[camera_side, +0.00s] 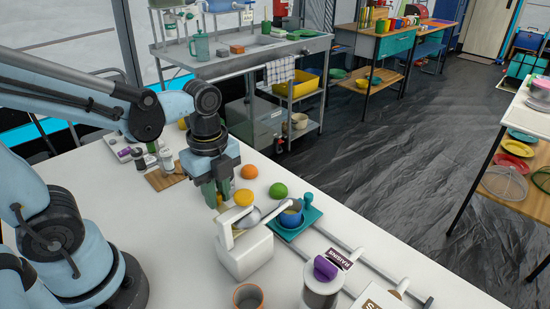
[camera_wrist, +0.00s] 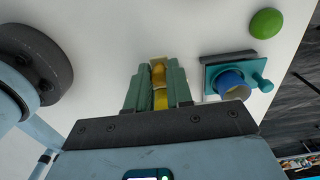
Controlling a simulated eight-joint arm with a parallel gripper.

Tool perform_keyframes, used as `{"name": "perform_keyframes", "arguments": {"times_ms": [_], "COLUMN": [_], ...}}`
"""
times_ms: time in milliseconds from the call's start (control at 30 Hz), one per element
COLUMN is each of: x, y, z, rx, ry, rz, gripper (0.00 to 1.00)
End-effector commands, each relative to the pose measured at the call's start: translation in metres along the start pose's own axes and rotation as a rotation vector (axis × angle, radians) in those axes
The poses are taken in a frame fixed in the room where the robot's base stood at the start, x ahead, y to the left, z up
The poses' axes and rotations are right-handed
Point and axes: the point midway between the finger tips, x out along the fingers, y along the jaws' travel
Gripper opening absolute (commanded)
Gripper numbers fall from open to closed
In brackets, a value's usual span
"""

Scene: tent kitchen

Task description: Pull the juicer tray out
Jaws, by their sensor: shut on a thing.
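My gripper (camera_side: 216,196) is over the white table left of the juicer, fingers pointing down. In the wrist view its green fingers (camera_wrist: 157,68) are closed on a small yellow-gold thing (camera_wrist: 159,75); I cannot tell exactly what it is. The white juicer (camera_side: 244,252), with a raised lever and a grey dome, stands in front and to the right of my gripper. A teal tray (camera_side: 311,215) with a knob-like handle lies just behind it and bears a blue cup (camera_side: 290,218). The wrist view also shows the tray (camera_wrist: 208,72) and cup (camera_wrist: 231,82), apart from my fingers.
A yellow fruit (camera_side: 243,197), an orange (camera_side: 249,172) and a green lime (camera_side: 279,190) lie close around my gripper. A purple-topped jar (camera_side: 321,285) and an orange-brown cup (camera_side: 248,297) stand at the front. A wooden board (camera_side: 163,178) lies behind left.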

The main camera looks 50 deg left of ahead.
Motion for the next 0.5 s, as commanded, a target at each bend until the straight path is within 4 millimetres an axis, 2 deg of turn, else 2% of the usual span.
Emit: {"name": "perform_keyframes", "arguments": {"times_ms": [500], "x": [0.0], "y": [-0.001], "z": [0.038], "rx": [-0.003], "ry": [-0.001], "rz": [-0.001], "gripper": [0.04]}}
